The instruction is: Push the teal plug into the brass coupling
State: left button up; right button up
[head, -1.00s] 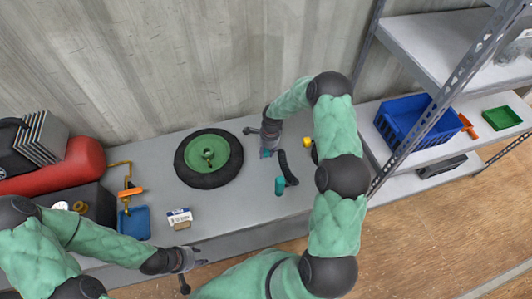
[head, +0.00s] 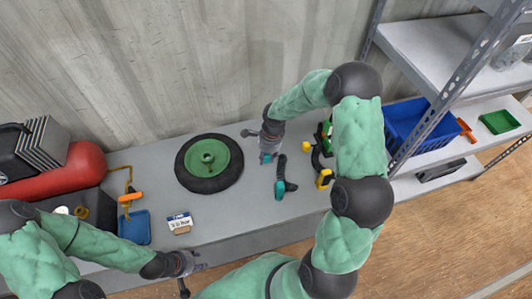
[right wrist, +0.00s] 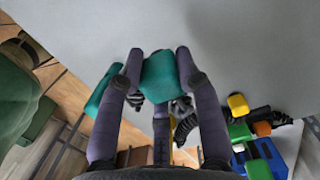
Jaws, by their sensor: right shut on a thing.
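My right gripper (head: 267,157) is above the bench, right of the wheel, fingers pointing down. In the right wrist view it is shut on a teal plug (right wrist: 160,76). A black corrugated hose (right wrist: 182,107) shows below the plug. A second teal piece (right wrist: 102,92) lies left of the fingers; it also shows in the head view (head: 279,190), at the end of a black curved part. A brass pipe (head: 118,167) with an orange lever stands at the bench's left; I cannot tell which part is the coupling. My left gripper (head: 195,263) is open and empty at the front edge.
A black tyre with a green hub (head: 209,158) lies mid-bench. A blue tray (head: 135,227) and a small box (head: 180,222) are at front left, a red tank (head: 75,170) further left. Yellow and green items (head: 324,178) lie right of the hose. A shelf holds a blue crate (head: 405,125).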

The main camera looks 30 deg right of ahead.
jog(key=s+a+r, duration=0.3)
jog(key=s, duration=0.3)
jog(key=shift+s+a, duration=0.25)
jog(key=shift+s, duration=0.15)
